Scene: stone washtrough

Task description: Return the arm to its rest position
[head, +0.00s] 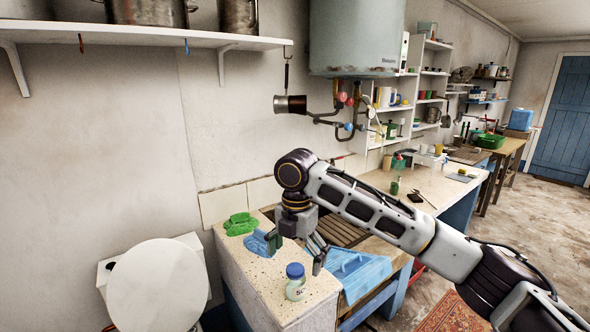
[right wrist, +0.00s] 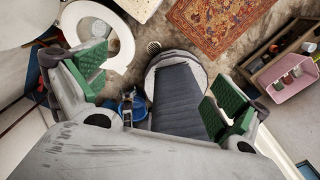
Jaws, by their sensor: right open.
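My right arm reaches in from the lower right in the head view and bends down at the wrist above the stone washtrough (head: 255,270). My right gripper (head: 297,252) points down with its fingers spread apart and nothing between them. It hangs behind a jar with a blue lid (head: 296,288) and close to a blue cloth (head: 258,243); I cannot tell whether it touches the cloth. The right wrist view also shows the open gripper (right wrist: 155,92), with green pads on both fingers. My left gripper is out of view.
Green gloves or cloth (head: 241,224) lie at the trough's back left. A larger blue cloth (head: 358,273) drapes over the front edge. A toilet (head: 155,285) stands at left. A shelf (head: 140,38) and water heater (head: 355,38) hang above. A patterned rug (head: 452,312) lies on the floor.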

